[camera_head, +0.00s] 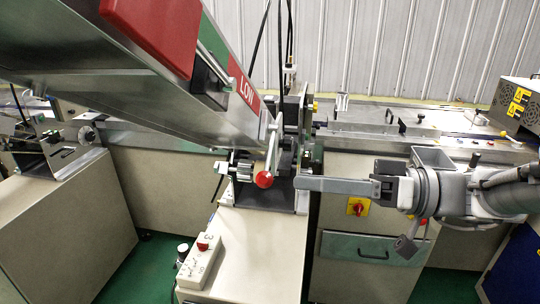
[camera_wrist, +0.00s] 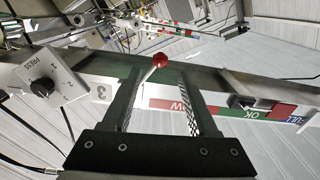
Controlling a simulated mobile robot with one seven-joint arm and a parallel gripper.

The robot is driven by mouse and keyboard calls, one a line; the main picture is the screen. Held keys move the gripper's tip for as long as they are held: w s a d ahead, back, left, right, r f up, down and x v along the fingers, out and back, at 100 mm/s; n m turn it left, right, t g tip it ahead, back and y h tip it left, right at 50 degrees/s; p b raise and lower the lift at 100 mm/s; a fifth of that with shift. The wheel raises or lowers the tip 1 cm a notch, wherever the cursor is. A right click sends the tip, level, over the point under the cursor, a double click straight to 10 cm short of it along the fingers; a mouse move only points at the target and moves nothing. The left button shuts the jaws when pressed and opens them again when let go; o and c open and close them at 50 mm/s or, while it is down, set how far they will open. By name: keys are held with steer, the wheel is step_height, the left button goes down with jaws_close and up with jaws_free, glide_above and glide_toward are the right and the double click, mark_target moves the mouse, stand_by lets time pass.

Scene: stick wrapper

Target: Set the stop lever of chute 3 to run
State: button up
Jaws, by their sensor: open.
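The stop lever is a pale stem with a red ball knob (camera_head: 264,180). It hangs below the chute (camera_head: 150,100) near its lower end in the head view. In the wrist view the red ball (camera_wrist: 158,58) shows just beyond and between my fingertips, and the chute behind bears a "3". My gripper (camera_head: 298,183) points left, its fingertips a little right of the ball with a small gap. Its two dark fingers (camera_wrist: 158,76) are apart and empty in the wrist view. I cannot read which lever position is run.
A box marked 3 with a red button (camera_head: 202,243) stands on the machine body below. A knob box marked PRESS (camera_wrist: 42,86) is left in the wrist view. A clamp-like mechanism (camera_head: 240,167) sits beside the lever. The chute hangs close above, left of my gripper.

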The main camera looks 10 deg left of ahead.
mark_target(268, 154)
steer(key=a, duration=1)
steer(key=shift+w+a+p, duration=0.2)
steer(key=shift+w+p, duration=0.15)
steer(key=shift+w, duration=0.1)
jaws_close()
stand_by(0.7)
